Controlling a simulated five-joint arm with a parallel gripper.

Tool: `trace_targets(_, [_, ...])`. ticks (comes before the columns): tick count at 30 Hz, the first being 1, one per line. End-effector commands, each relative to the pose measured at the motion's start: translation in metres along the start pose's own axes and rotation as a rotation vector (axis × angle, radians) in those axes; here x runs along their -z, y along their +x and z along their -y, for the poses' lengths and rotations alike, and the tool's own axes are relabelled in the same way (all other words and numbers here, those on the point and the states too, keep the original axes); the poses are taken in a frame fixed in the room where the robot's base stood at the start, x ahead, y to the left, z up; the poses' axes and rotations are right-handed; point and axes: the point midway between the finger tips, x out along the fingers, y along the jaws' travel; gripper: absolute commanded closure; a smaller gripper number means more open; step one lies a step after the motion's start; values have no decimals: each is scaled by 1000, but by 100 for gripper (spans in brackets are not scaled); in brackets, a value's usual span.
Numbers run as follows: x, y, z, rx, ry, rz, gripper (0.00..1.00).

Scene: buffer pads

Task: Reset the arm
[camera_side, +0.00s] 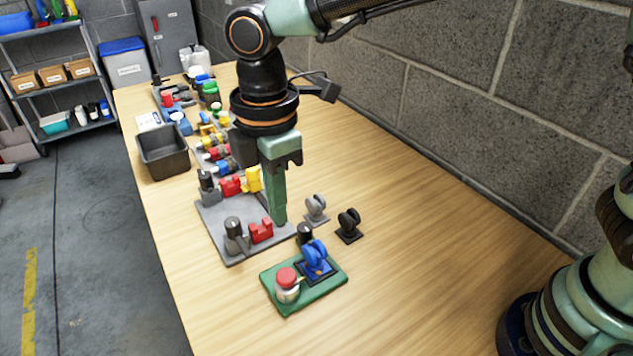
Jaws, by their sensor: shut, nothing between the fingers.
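My gripper (279,219) points straight down over the wooden table, at the right edge of the grey board. Its green fingers are closed together with nothing between them. The tips are close to the board, but I cannot tell whether they touch it. My arm reaches in from the upper right, and my base is at the lower right. A green board (310,298) with a red button (287,278), a blue part (314,253) and a black knob (305,232) lies in front of the gripper.
The grey board (217,223) carries red, yellow and grey parts. A grey part (316,209) and a black part (349,224) stand to the gripper's right. A dark bin (164,152) is at the left edge. A block wall (470,95) bounds the right; the table's right side (440,230) is clear.

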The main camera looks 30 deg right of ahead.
Motion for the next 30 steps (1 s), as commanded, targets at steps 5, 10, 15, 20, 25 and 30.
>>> trace_targets(5, [-38, -20, -11, -42, 167, -39, 100])
trace_targets(10, [-105, -46, -17, -116, 476, -109, 100])
trace_targets(15, [-170, -60, -9, -191, 793, -184, 100])
trace_targets(20, [-225, -64, 8, -265, 1083, -261, 100])
trace_targets(25, [-268, -60, 28, -334, 1344, -337, 100])
trace_targets(30, [-290, -54, 40, -375, 1493, -384, 100])
